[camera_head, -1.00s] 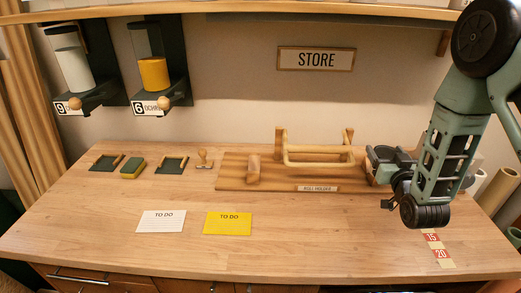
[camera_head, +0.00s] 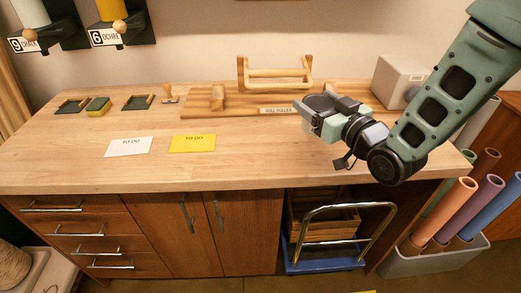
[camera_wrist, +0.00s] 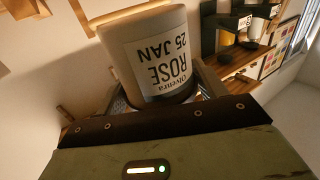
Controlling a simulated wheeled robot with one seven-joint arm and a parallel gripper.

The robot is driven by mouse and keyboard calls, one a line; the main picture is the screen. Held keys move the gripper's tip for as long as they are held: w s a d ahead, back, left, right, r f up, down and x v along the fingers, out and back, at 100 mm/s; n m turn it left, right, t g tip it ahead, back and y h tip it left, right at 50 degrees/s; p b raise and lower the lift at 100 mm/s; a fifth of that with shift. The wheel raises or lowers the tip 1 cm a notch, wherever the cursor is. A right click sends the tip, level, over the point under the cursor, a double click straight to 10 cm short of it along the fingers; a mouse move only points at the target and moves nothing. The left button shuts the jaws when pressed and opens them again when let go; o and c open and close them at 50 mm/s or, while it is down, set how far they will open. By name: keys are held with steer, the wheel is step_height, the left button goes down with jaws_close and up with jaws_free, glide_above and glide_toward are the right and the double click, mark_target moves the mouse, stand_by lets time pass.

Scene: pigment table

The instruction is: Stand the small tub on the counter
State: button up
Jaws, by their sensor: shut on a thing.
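The small tub (camera_wrist: 150,50) is pale with a dark lower rim and a white label reading "ROSE 25 JAN", upside down in the wrist view. My gripper (camera_head: 318,112) is shut on it. In the head view the tub (camera_head: 320,102) shows only as a small grey round shape between the fingers, mostly hidden by them. The gripper is over the right part of the wooden counter (camera_head: 240,160), in front of the roll holder. I cannot tell whether the tub's base touches the counter.
The roll holder (camera_head: 240,100) stands behind the gripper, and a grey box (camera_head: 398,82) behind my arm. White (camera_head: 128,147) and yellow (camera_head: 192,143) cards lie left of the gripper. The counter front is otherwise clear. A blue-based trolley (camera_head: 330,262) and a roll bin (camera_head: 440,258) stand below.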

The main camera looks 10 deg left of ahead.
steer(key=shift+f+p, duration=0.75)
steer(key=shift+f, duration=4.25)
steer(key=shift+f, duration=0.15)
steer(key=o, duration=1.1)
